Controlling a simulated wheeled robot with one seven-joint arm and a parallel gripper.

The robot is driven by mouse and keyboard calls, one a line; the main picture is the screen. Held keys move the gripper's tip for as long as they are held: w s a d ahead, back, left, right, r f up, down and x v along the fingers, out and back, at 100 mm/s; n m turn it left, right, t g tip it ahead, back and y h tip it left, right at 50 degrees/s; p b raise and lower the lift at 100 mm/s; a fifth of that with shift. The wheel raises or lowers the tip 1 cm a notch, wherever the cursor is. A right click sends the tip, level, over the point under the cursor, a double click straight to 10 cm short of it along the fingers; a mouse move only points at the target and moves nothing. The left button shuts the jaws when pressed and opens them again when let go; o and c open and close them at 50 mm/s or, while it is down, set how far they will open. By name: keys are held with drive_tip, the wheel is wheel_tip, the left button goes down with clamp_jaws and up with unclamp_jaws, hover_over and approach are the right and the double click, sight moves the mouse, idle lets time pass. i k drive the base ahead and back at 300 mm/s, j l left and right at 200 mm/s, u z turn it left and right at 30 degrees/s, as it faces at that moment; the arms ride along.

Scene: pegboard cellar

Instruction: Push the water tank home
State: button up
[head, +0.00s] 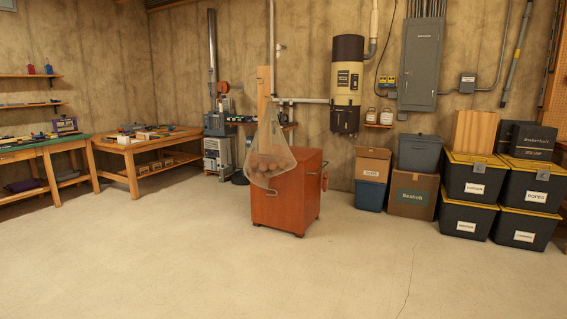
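I cannot make out for certain a water tank in the head view. A tall cylinder (347,85), black at the top and bottom and cream in the middle, hangs on the back wall, with a pipe at its upper right; I cannot tell whether it is the tank meant. A grey-blue machine (217,152) stands at the back, right of the wooden workbench; its parts are too small to tell. My gripper is not in view.
A red wheeled cabinet (285,208) stands mid-floor with a net bag (270,150) over its front. Wooden workbenches (150,146) line the left. Lidded black bins (467,205), cardboard boxes (411,195) and a grey bin (420,153) line the right. The pale floor in front (240,280) is clear.

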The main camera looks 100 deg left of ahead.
sight(210, 163)
drive_tip(key=j+u, duration=0.1)
drive_tip(key=u, duration=3.8)
drive_tip(key=i, duration=9.7)
drive_tip(key=i+l+u, duration=0.25)
drive_tip(key=i, duration=0.9)
drive_tip(key=j, duration=0.15)
